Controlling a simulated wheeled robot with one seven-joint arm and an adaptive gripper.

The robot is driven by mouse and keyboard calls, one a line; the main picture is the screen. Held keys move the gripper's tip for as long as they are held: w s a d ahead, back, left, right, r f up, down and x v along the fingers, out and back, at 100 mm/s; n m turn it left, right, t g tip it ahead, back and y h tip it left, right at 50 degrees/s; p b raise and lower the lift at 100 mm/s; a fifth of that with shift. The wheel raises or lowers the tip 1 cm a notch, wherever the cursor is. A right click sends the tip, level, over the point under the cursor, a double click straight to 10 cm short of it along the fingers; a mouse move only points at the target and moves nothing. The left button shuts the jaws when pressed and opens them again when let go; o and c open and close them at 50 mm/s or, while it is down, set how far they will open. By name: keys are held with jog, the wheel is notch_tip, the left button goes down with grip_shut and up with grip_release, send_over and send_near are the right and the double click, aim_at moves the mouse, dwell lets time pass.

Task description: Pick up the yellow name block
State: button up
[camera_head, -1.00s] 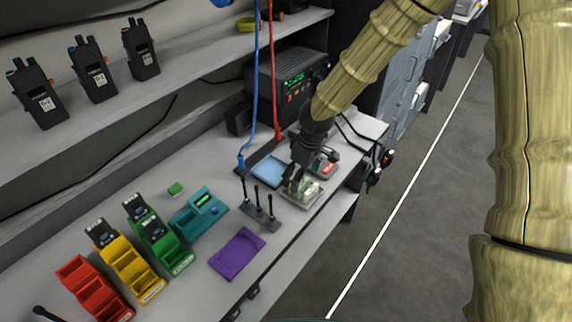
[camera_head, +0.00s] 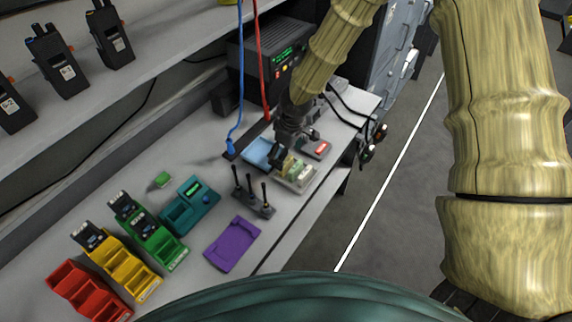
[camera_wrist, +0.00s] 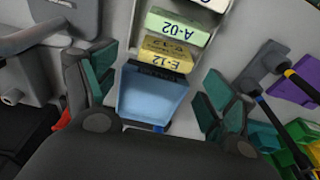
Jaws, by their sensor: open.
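The yellow name block (camera_wrist: 165,57), marked E-12, lies in a light tray with a pale green block (camera_wrist: 178,27) marked A-02 and a white block (camera_wrist: 205,3) behind it. In the wrist view it sits between and slightly beyond my open gripper's (camera_wrist: 155,85) teal-padded fingers, with nothing held. In the head view my gripper (camera_head: 284,152) is low over the left end of the name-block tray (camera_head: 300,186) and partly hides the yellow block. I cannot tell whether a finger touches the block.
A blue tray (camera_head: 258,152) lies beside the block tray. A stand with black upright rods (camera_head: 256,208) is close to the left. A grey device with a red label (camera_head: 316,149) is to the right. The purple holder (camera_head: 232,244) and coloured bins (camera_head: 125,273) are farther left.

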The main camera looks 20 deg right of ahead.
aim_at(287, 161)
jog(key=shift+s, duration=0.3)
jog(key=shift+s+f+p, duration=0.2)
jog(key=shift+f+p, duration=0.15)
jog(key=shift+w+f+p, duration=0.15)
jog(key=shift+f+p, duration=0.35)
jog(key=shift+f, duration=1.55)
jog(key=shift+f, duration=0.1)
jog(key=c, duration=1.1)
